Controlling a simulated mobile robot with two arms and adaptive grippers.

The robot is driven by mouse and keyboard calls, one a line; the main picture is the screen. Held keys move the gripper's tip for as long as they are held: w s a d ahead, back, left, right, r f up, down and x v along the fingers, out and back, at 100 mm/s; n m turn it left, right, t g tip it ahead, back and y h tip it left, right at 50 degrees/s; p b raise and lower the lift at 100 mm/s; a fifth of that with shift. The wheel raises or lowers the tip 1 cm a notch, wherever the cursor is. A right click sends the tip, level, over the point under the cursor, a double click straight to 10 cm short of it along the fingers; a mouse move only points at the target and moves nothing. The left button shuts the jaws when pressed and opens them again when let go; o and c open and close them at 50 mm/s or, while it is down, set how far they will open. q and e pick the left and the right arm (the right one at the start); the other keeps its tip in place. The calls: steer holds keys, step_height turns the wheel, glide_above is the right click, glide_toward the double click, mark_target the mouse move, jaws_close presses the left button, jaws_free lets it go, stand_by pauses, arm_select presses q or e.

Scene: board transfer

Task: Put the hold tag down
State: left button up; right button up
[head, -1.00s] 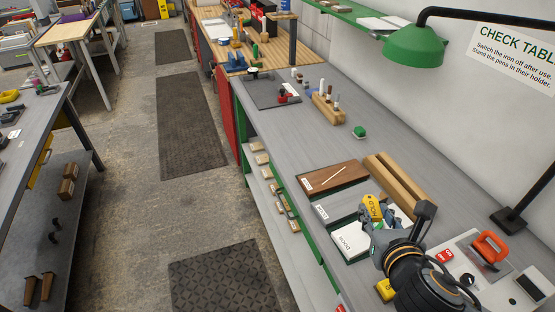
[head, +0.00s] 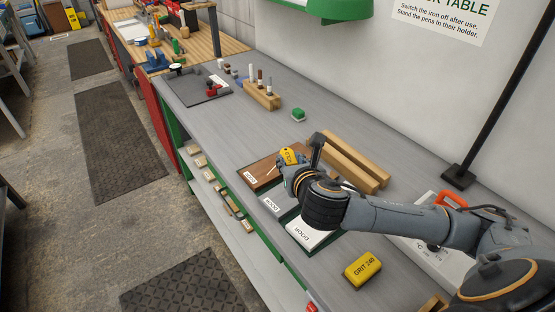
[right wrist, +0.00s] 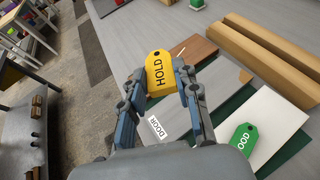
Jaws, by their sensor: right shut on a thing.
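My right gripper (head: 288,170) is shut on the yellow hold tag (head: 289,156). In the right wrist view the tag (right wrist: 160,72) sits between the two fingertips (right wrist: 160,84), its word HOLD turned sideways. In the head view the gripper is over the brown board (head: 258,178) and the grey board beside it. In the wrist view the grey board (right wrist: 215,98) shows under and right of the gripper. I cannot tell how high the tag is held. A green tag (right wrist: 242,142) lies on the white board (right wrist: 285,118). My left gripper is not in view.
Two wooden rails (head: 355,160) lie behind the boards. A yellow grit block (head: 363,268) lies in front. A green block (head: 298,114) and a wooden pen holder (head: 262,95) stand farther along. Grey table top (head: 225,130) between them is clear. A lamp post (head: 500,100) rises at right.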

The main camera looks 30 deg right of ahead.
mark_target(285, 151)
steer(key=p+x, duration=0.1)
steer(key=x, duration=0.7)
steer(key=shift+w+d+f, duration=0.1)
steer(key=shift+d, duration=0.1)
steer(key=w+f, duration=0.2)
steer(key=w+d+f, duration=0.1)
steer(key=w+f, duration=0.1)
steer(key=f, duration=0.1)
steer(key=shift+w+d+f, duration=0.1)
steer(key=shift+w+d, duration=0.05)
steer(key=shift+d, duration=0.05)
steer(key=shift+w+d+f, duration=0.1)
steer(key=shift+w+f, duration=0.2)
steer(key=shift+f, duration=0.15)
steer(key=shift+w+f+p, duration=0.15)
steer(key=shift+f+p, duration=0.35)
steer(key=shift+f, duration=1.15)
steer(key=o, duration=0.9)
steer(key=shift+f, duration=0.15)
